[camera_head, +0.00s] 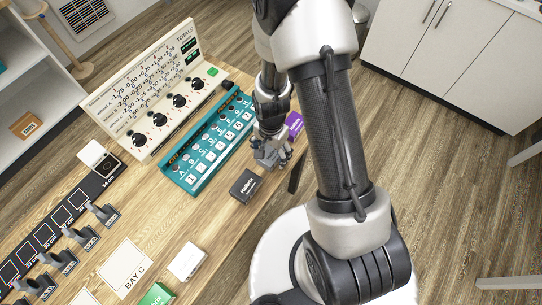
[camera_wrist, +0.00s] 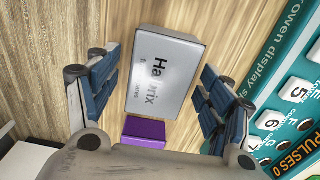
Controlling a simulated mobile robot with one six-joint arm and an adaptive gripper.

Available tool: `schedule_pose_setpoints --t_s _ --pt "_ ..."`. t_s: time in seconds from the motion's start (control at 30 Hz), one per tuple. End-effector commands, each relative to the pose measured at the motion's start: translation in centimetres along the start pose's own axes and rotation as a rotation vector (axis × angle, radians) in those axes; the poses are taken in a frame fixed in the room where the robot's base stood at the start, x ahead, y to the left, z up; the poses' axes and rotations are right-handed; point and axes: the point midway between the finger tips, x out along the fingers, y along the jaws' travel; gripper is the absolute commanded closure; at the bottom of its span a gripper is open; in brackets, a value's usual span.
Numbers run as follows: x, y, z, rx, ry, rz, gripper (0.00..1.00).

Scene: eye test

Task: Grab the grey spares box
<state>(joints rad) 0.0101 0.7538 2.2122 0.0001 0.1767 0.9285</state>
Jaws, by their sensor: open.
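The grey spares box (camera_wrist: 165,85), with dark "Halbrix" lettering, lies on the wooden table in the middle of the wrist view. My gripper (camera_wrist: 153,62) is open, with one blue-padded finger on each side of the box. A gap shows on the left side; on the right the finger looks close to the box, and I cannot tell if it touches. In the head view my gripper (camera_head: 278,158) is over the table's right edge area, and the grey box there is partly hidden by the fingers.
A purple box (camera_wrist: 143,131) lies close beside the grey one. A black box (camera_head: 246,186) stands nearby on the table. The teal button panel (camera_head: 208,145) is to the left of my gripper in the head view. White and green boxes lie nearer the front.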

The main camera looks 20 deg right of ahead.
Motion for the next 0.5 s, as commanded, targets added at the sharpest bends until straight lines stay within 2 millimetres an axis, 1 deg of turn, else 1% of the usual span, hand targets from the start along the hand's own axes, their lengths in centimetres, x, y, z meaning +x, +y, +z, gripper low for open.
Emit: schedule_pose_setpoints --t_s 0.03,0.07,0.27,0.5 --pt "0.58 0.00 -0.01 0.000 0.000 0.000 0.27" --pt "0.65 -0.02 -0.03 0.000 0.000 0.000 0.27" --pt "0.49 -0.04 -0.04 0.000 0.001 -0.001 0.27" --pt "0.48 -0.03 -0.03 0.000 0.001 -0.001 0.43"
